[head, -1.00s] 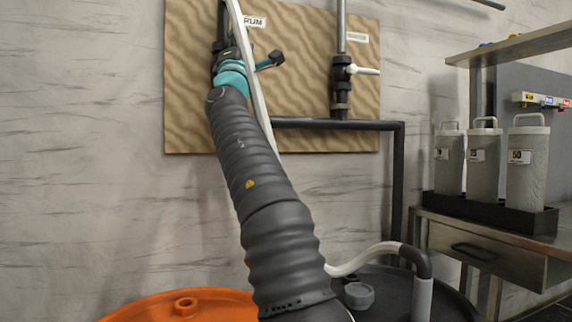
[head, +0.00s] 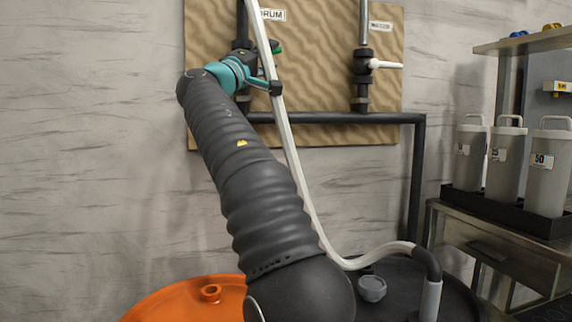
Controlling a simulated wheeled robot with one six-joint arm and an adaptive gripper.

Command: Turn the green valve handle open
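A small green piece, apparently the tip of the green valve handle (head: 277,47), shows just right of the white hose, below the DRUM label (head: 272,15) in the head view. The rest of the handle and its valve are mostly hidden behind my wrist and the hose. My gripper (head: 252,58) is at the end of my teal wrist, close to the left black pipe and this valve. Its fingers cannot be made out, so I cannot tell whether it touches the handle or is open or shut.
A second valve with a white handle (head: 385,64), turned sideways, is on the right pipe. The white hose (head: 291,150) hangs across the front of the board (head: 330,90). An orange drum (head: 165,302) and a dark drum (head: 390,300) stand below. Grey canisters (head: 505,160) stand at right.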

